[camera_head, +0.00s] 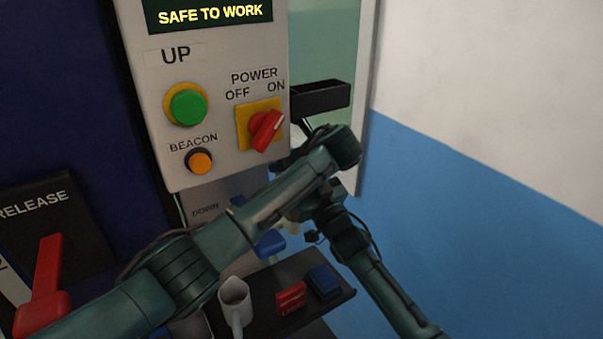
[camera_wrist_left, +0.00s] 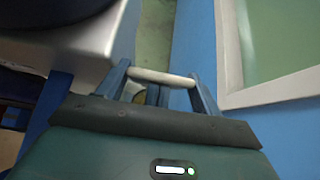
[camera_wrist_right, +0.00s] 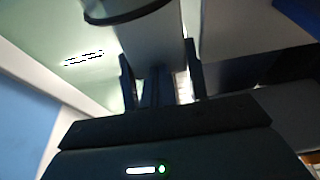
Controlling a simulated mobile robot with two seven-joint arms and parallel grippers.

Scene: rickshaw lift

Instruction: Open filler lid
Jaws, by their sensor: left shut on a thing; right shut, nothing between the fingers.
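I cannot clearly pick out a filler lid in any view. My left gripper (camera_wrist_left: 160,77) is shut on a pale bar (camera_wrist_left: 162,76), which lies crosswise between its fingers in the left wrist view. In the head view the left arm crosses to the right, below the control box, and its fingertips are hidden. My right gripper (camera_wrist_right: 158,78) is shut and empty. In the right wrist view it points under a dark-rimmed round thing (camera_wrist_right: 128,12), whose identity I cannot tell. In the head view the right arm comes up from the lower right, beneath the left wrist.
A control box (camera_head: 222,95) with a green button, orange beacon button and red power switch hangs above the arms. A red release lever (camera_head: 47,275) stands left.

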